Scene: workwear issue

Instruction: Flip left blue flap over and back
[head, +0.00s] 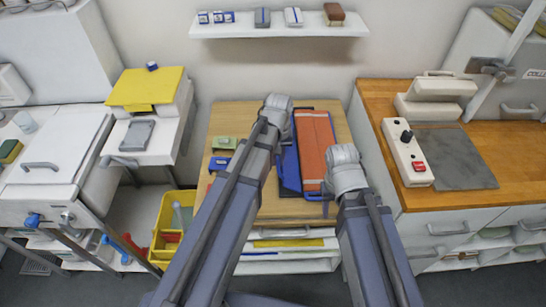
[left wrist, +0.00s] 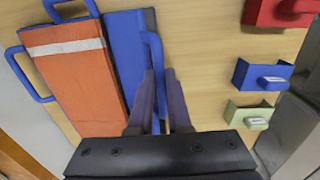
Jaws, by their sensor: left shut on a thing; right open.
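The orange panel (head: 315,140) with a pale stripe lies on the wooden table, with blue parts around it. The left blue flap (head: 289,172) lies along its left side; it also shows in the left wrist view (left wrist: 126,45) as a blue strip beside the orange panel (left wrist: 72,80). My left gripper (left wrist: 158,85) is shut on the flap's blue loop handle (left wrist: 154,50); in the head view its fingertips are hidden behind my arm. My right gripper (head: 327,195) is open near the panel's lower right, its fingers partly hidden by its wrist.
Green (head: 224,143) and blue (head: 220,163) holders sit on the table's left side; a red holder (left wrist: 280,12) shows in the left wrist view. A yellow bin (head: 162,235) stands left of the table. Counters flank both sides, and a shelf (head: 280,28) hangs behind.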

